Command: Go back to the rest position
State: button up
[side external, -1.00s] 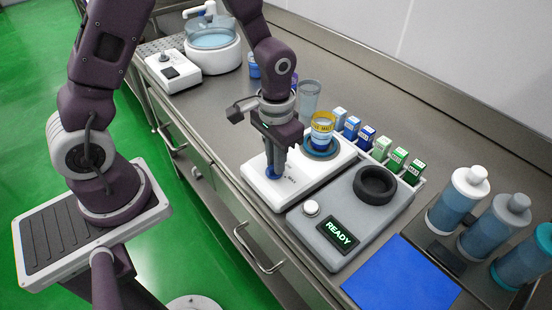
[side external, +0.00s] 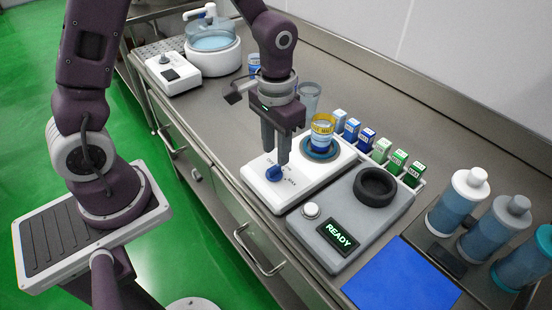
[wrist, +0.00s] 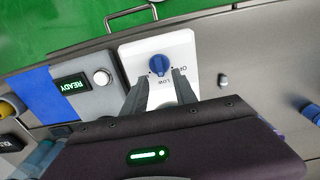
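My gripper (side external: 275,153) is above the white device with the blue knob (side external: 275,174). Its two fingers are apart with nothing between them. In the wrist view, my gripper (wrist: 160,82) shows its fingers spread, with the blue knob (wrist: 158,64) just beyond the tips. The knob sits on the white device (wrist: 172,45), which has printed marks around the dial. A cup with a yellow band (side external: 322,131) stands on the round plate at the other end of the white device.
A grey device with a READY screen (side external: 339,233) and a blue mat (side external: 402,276) lie nearer the camera. Small cartons (side external: 367,138) and several bottles (side external: 457,202) stand along the right. A clear cup (side external: 309,98) stands behind my gripper. A water bath (side external: 212,50) is at the back.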

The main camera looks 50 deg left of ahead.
jog(key=shift+r, duration=1.25)
jog(key=shift+s+r, duration=0.1)
jog(key=shift+r, duration=0.2)
jog(key=s+a+r+t, duration=0.2)
jog(key=s+r+t, duration=0.3)
jog(key=s+r, duration=0.9)
jog(key=shift+s+a+r+t, duration=0.2)
jog(key=shift+s+r+t, duration=0.15)
jog(key=shift+s, duration=0.7)
